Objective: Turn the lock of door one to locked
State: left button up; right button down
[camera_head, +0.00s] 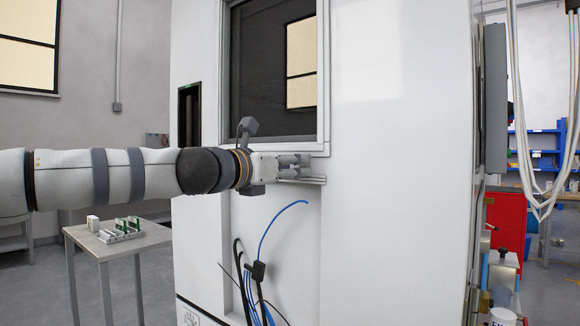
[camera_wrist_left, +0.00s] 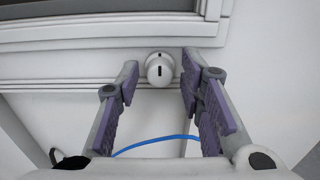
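The lock (camera_wrist_left: 158,69) is a round white knob with a dark slot, on the white door just below the window frame. In the left wrist view the slot looks upright. My left gripper (camera_wrist_left: 158,82) is open, with its two purple-padded fingers on either side of the knob; I cannot tell whether they touch it. In the head view my left gripper (camera_head: 305,168) is at the lower right corner of the window, and the lock is hidden there. The door of the white chamber (camera_head: 395,190) looks closed. My right gripper is not in view.
A blue cable (camera_head: 275,228) and black cables hang below my left gripper. A small table (camera_head: 155,238) with green and white parts stands at the lower left. Hanging hoses (camera_head: 548,150) and a red cabinet (camera_head: 508,220) are at the right.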

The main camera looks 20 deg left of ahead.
pick_arm(q)
grip_shut()
jog(key=shift+m, duration=0.3)
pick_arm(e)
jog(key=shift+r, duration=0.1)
pick_arm(q)
jog(key=shift+d+f+m+p, duration=0.1)
jog(key=shift+m+p, duration=0.6)
jog(key=shift+m, duration=3.6)
jog(key=shift+d+m+p, duration=0.1)
jog(key=shift+m+p, duration=0.55)
jog(key=shift+m, duration=3.65)
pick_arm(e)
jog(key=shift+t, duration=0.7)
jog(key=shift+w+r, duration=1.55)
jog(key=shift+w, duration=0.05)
